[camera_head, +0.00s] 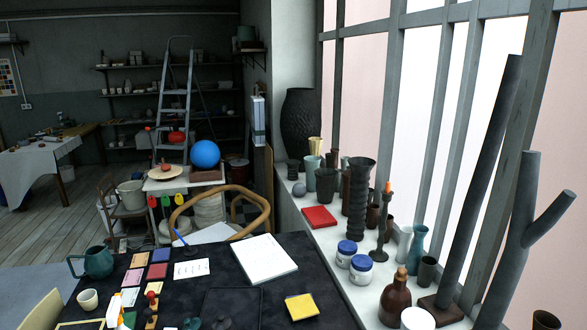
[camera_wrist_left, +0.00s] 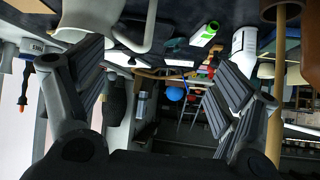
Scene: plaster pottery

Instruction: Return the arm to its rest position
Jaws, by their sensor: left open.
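My left gripper (camera_wrist_left: 160,75) shows in the left wrist view, which looks upside down. Its two dark ribbed fingers stand wide apart, one at each side, with nothing held between them. Between and beyond the fingers I see the room, with the blue ball (camera_wrist_left: 175,94) and the stepladder far off. In the head view neither arm nor gripper shows, so the left arm's full pose is hidden. The right gripper is in neither view.
The dark-topped table (camera_head: 215,268) holds a teal mug (camera_head: 92,262), a white cup (camera_head: 88,299), colored tiles, a white book (camera_head: 262,258) and a yellow box (camera_head: 301,306). The windowsill at right is crowded with vases, jars and a brown bottle (camera_head: 395,300).

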